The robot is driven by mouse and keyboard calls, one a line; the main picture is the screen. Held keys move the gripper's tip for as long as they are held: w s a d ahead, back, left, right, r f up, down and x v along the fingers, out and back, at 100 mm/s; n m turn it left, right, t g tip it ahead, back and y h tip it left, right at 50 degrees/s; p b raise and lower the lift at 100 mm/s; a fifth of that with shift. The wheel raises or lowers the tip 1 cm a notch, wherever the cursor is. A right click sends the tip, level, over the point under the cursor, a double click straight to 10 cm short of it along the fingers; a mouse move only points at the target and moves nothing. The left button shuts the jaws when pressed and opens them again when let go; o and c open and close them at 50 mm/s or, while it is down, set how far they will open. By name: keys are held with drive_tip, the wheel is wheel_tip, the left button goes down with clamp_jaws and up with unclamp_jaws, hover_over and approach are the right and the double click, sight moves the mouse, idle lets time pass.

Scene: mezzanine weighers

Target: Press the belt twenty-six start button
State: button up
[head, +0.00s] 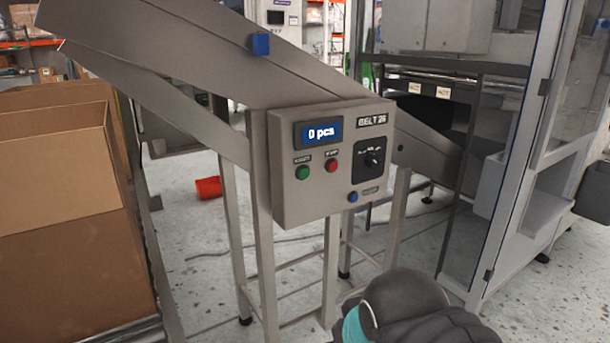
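The grey control box (300,208) marked "BELT 26" is mounted on the legs of an inclined conveyor. Its display (321,133) reads "0 pcs". Below the display are a green button (303,173) on the left and a red button (331,166) beside it. Small labels sit above both, too blurred to read surely. A black rotary knob (372,159) is on a dark plate at the right, with a blue button (353,197) below it. A dark rounded part of my arm with a teal band shows at the bottom right. My gripper's fingers do not show.
The inclined conveyor (180,50) runs from upper left down to the right behind the box. A large open cardboard box (70,265) stands at the left. A glazed machine frame (515,170) stands at the right. A red cylinder (208,188) lies on the floor behind.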

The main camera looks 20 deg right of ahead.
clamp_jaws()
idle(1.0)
